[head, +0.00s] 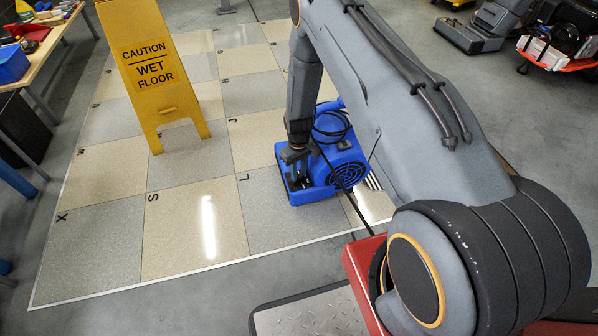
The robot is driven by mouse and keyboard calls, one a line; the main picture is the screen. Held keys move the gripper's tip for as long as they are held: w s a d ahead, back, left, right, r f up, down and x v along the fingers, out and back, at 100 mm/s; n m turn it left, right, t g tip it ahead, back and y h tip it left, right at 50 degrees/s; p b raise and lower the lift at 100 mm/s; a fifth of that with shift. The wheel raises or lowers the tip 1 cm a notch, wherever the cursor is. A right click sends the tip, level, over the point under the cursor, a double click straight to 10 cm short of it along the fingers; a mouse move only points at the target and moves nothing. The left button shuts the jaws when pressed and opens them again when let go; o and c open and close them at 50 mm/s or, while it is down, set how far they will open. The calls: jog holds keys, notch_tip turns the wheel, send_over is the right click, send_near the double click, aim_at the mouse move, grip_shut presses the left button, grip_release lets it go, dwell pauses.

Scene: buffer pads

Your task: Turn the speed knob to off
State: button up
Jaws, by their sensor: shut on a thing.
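A blue floor blower (346,168) stands on the tiled floor panel in the middle of the head view, with a round black grille on its side and a black cord looped at its top. My gripper (298,178) reaches down to the left part of the blower, at a dark recessed panel. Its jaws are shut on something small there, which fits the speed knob. The knob itself is hidden by the jaws, so its setting cannot be read.
A yellow wet floor sign (153,70) stands left of the blower on the tiled panel (100,245). A workbench (45,50) with a blue bin (12,64) is at the far left. Tiles in front of the blower are clear.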

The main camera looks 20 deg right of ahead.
aim_at(299, 175)
jog(key=shift+n, duration=0.4)
jog(key=o, duration=1)
jog(key=shift+o, duration=0.2)
notch_tip(299, 175, up, 8)
jog(key=shift+f+p, duration=0.1)
jog(key=shift+p, duration=1.1)
